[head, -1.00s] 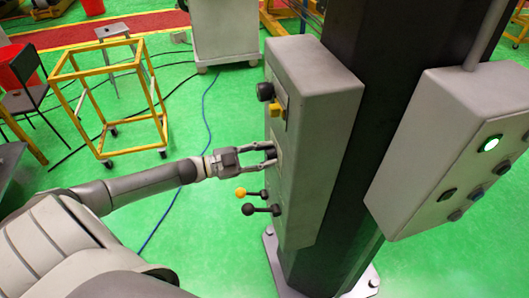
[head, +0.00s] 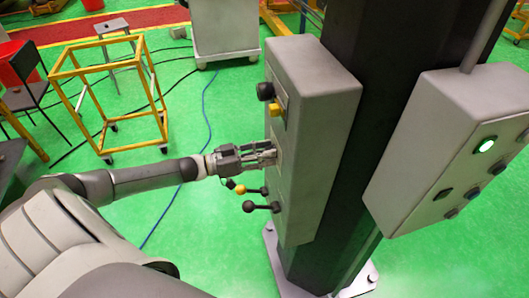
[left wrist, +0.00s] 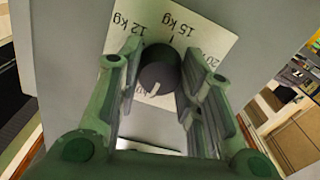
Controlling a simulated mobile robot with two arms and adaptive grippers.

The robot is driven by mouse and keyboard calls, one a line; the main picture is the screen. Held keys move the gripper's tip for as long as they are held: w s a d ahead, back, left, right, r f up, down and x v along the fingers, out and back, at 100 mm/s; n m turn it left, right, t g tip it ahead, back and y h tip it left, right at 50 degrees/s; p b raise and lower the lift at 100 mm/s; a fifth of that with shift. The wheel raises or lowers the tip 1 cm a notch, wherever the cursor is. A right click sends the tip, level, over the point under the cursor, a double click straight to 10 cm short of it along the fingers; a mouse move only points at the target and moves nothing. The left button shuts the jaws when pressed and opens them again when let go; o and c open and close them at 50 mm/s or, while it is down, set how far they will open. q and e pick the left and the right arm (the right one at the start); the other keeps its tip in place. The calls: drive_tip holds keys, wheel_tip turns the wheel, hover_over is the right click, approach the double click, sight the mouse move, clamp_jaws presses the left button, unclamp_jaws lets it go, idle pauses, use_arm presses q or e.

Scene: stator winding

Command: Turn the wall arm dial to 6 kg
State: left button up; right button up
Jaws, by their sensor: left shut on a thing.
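The dial (left wrist: 158,70) is a dark round knob with a white mark on its lower side in the left wrist view. It sits on a white scale plate (left wrist: 207,38) with 12 kg and 15 kg readable at the top; other labels are cut off or covered. My left gripper (head: 274,152) reaches the face of the grey wall arm box (head: 315,85), and its fingers hide the dial in the head view. In the left wrist view the fingers (left wrist: 157,85) are on both sides of the dial, shut on it. My right gripper is not in view.
A black knob (head: 265,91) and yellow knob (head: 275,110) are above the gripper. Levers with a yellow ball (head: 240,189) and black ball (head: 248,207) are just below. A control box (head: 450,140) with a lit green button is at right. A yellow frame cart (head: 108,95) stands left.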

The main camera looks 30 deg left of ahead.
use_arm(q)
drive_tip(key=shift+f, duration=0.1)
idle(0.5)
drive_tip(key=o, duration=1)
drive_tip(key=shift+o, duration=0.2)
drive_tip(key=v, duration=1.2)
